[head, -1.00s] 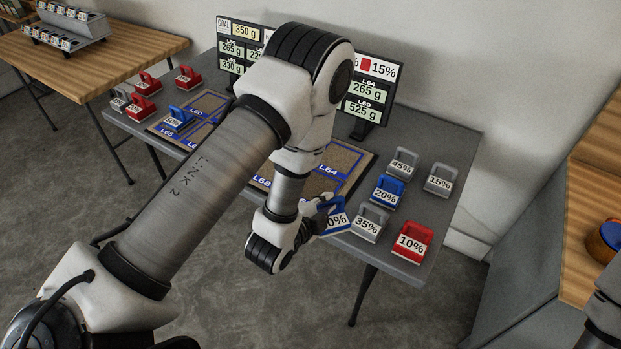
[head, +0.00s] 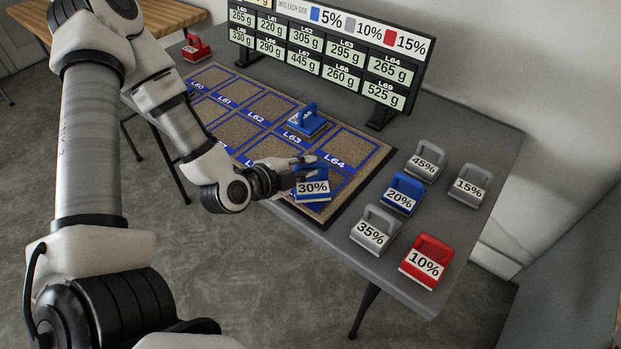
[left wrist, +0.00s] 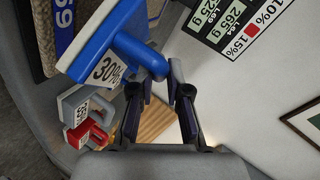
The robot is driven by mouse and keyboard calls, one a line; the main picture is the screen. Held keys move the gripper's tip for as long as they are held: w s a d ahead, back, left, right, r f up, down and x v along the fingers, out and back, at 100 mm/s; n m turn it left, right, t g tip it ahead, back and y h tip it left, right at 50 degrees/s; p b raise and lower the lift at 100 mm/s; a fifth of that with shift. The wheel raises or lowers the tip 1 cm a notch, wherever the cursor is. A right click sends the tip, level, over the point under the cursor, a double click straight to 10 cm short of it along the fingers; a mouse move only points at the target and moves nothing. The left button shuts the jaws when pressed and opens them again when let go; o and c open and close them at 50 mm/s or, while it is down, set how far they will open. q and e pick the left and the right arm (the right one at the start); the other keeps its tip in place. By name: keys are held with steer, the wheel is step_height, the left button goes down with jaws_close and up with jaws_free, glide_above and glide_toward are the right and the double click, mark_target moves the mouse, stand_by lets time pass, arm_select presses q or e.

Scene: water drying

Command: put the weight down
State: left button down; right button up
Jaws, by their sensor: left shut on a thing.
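The blue weight marked 30% (head: 312,188) is at the front right cell of the tan board (head: 352,148), below the L64 label. My left gripper (head: 292,168) reaches it from the left and is shut on it at its handle. In the left wrist view the 30% weight (left wrist: 98,62) hangs tilted at the upper left, its handle end at the fingertips (left wrist: 163,80). I cannot tell whether its base touches the board. My right gripper is out of view.
Another blue weight (head: 308,120) sits on the board by L63. Right of the board stand the grey 45% (head: 424,163), 15% (head: 468,187) and 35% (head: 372,232) weights, the blue 20% (head: 401,196) and the red 10% (head: 425,263). A display (head: 330,58) stands behind.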

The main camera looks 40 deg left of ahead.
arm_select(q)
steer(key=w, duration=0.1)
steer(key=w+a, duration=0.2)
steer(key=w, duration=0.1)
steer(key=shift+a, duration=0.1)
steer(key=shift+w+a+f+b, duration=0.1)
steer(key=shift+w+f+b, duration=0.2)
steer(key=shift+f, duration=0.65)
steer(key=shift+w+f+b, duration=0.2)
steer(key=shift+f+b, duration=0.05)
steer(key=shift+f, duration=0.7)
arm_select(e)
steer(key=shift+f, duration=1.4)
arm_select(q)
steer(key=shift+f, duration=0.1)
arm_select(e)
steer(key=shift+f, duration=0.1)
arm_select(q)
steer(key=c, duration=1.1)
jaws_free()
steer(key=shift+c, duration=0.2)
